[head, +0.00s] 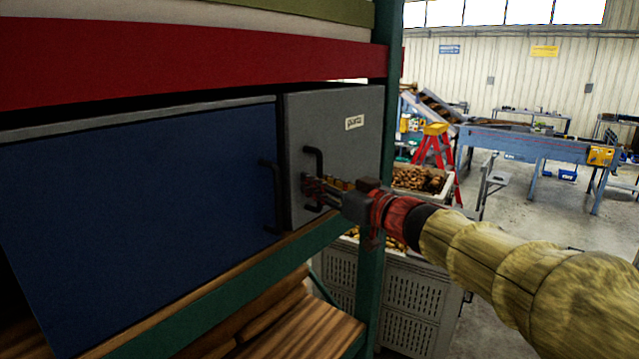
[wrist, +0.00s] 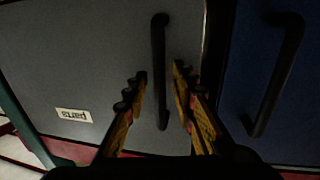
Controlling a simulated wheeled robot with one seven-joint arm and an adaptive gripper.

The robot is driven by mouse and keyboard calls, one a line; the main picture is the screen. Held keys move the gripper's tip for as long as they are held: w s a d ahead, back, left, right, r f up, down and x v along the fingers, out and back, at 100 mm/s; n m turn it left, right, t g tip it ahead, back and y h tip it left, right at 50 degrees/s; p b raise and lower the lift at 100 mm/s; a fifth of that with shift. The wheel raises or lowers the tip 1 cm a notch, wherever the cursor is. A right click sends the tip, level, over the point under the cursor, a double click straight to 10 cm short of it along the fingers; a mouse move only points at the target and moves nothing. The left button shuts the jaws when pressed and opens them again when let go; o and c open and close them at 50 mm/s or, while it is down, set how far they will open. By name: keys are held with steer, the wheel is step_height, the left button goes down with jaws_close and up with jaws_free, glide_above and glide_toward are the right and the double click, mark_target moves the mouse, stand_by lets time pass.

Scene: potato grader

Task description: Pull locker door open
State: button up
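The grey locker door (head: 345,145) has a small white "parts" label and an upright black bar handle (head: 314,158). It looks shut in the shelf. In the wrist view, the same grey door (wrist: 80,60) appears upside down. My gripper (head: 314,188) is at the lower part of this handle. In the wrist view, my open gripper (wrist: 159,80) has one finger on each side of the handle (wrist: 159,50), with visible gaps on both sides. I cannot tell how deep the handle sits between the fingers.
A blue locker door (head: 140,200) with its own black handle (head: 270,195) stands directly left of the grey door. A green shelf post (head: 378,180) rises on the right. Grey bins (head: 400,300) stand behind my arm. A red stepladder (head: 434,150) and a blue conveyor (head: 535,145) are farther back.

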steer(key=shift+c, duration=1.2)
steer(key=c, duration=0.4)
jaws_close()
